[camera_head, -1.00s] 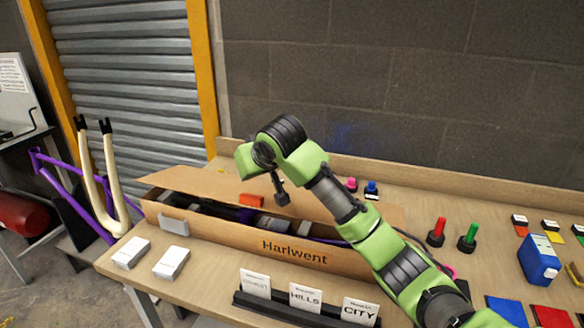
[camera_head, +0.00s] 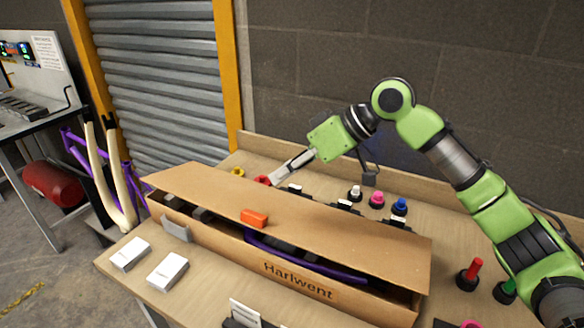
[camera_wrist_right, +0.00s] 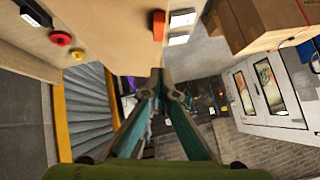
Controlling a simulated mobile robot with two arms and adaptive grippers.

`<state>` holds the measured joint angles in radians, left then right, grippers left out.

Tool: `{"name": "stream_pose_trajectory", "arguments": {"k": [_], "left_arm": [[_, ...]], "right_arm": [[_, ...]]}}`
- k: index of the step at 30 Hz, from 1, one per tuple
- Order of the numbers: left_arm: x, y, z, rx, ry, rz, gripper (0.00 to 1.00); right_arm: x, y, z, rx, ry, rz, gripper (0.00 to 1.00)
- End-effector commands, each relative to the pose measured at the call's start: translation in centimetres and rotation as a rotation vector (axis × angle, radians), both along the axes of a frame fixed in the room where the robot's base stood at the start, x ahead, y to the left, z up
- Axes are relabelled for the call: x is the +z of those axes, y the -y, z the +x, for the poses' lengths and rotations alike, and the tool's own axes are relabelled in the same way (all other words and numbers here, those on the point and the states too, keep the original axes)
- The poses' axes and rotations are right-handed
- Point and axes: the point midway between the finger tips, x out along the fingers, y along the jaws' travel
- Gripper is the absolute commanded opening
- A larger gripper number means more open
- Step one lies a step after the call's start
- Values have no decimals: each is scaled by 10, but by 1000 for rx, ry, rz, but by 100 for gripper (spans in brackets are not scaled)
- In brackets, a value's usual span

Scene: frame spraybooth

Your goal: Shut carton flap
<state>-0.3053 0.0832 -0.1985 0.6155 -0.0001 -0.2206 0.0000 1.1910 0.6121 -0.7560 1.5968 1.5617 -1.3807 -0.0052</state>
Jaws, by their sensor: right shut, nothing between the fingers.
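The long brown carton (camera_head: 300,283), marked "Harlwent", lies on the bench. Its wide top flap (camera_head: 330,226) slopes over most of the opening, and an orange block (camera_head: 254,218) sits on it. A gap shows along the front between flap and wall. Through it I see a purple tube (camera_head: 300,258) and dark packing. My right gripper (camera_head: 277,180) is shut and empty, behind the flap and apart from it, pointing down left by a red knob (camera_head: 262,180). Its shut fingers also show in the right wrist view (camera_wrist_right: 160,80). My left gripper is not in view.
White boxes (camera_head: 168,271) lie left of the carton. White, pink and blue knobs (camera_head: 377,200) stand behind it, and a red-topped one (camera_head: 469,275) stands to its right. A block wall (camera_head: 300,70) rises behind the bench. A purple frame (camera_head: 80,150) stands left.

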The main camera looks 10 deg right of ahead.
Motion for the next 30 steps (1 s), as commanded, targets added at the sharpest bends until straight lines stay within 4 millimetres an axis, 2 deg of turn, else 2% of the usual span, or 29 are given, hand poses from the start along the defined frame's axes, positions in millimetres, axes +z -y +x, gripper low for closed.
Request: {"name": "stream_pose_trajectory", "arguments": {"k": [8, 15, 21, 30], "left_arm": [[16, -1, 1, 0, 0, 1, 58], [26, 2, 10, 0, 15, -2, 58], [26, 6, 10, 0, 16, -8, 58], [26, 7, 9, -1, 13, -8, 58]], "right_arm": [[-40, -42, 15, 1, -5, 0, 0], [-71, -45, 7, -2, -3, -1, 0], [-79, -47, 6, -2, 0, 0, 0], [-80, -47, 5, -2, 3, -3, 0]]}}
